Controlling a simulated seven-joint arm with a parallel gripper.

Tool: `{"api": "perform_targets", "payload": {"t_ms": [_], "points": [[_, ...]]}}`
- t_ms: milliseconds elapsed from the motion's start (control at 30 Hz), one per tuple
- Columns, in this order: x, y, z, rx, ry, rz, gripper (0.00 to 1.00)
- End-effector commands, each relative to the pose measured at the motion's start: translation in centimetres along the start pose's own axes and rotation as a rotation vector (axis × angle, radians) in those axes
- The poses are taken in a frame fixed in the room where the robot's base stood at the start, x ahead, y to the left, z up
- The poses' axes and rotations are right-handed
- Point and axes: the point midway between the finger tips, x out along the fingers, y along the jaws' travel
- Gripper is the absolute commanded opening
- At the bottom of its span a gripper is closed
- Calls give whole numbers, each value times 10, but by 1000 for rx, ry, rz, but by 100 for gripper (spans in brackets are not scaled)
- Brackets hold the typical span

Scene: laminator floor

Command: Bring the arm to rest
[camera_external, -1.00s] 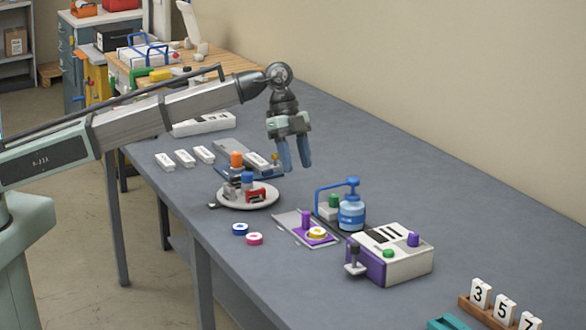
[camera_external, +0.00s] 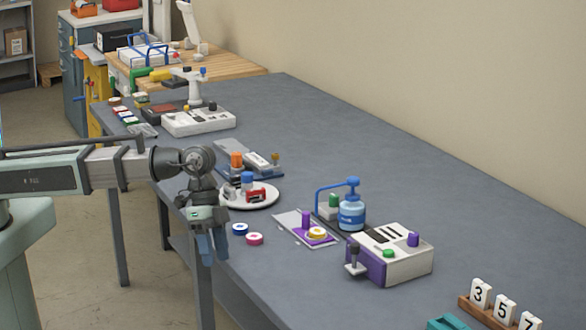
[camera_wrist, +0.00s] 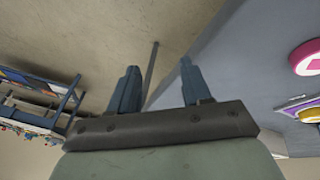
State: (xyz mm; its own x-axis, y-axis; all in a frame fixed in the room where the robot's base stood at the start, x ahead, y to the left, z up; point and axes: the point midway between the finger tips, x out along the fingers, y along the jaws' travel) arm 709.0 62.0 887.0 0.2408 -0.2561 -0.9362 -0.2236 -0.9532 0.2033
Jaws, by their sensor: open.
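My gripper (camera_external: 211,248) points down at the near left edge of the grey table (camera_external: 330,140) in the external view, with the arm folded back to the left. Its two blue fingers are apart and nothing shows between them. In the wrist view my gripper (camera_wrist: 155,85) is also open and empty, with the floor and the table's edge beyond it.
A white plate (camera_external: 268,202) with small parts, a blue pump bottle (camera_external: 351,214) and a white-and-purple box (camera_external: 405,262) stand farther along. Open floor lies left of the table.

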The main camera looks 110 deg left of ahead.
Motion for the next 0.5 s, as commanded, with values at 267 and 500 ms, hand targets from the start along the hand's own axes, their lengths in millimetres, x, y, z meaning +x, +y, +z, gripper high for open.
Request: {"api": "perform_targets", "payload": {"t_ms": [267,500], "points": [[62,10,43,-61,-83,0,48],[126,12,94,-106,-183,-6,48]]}}
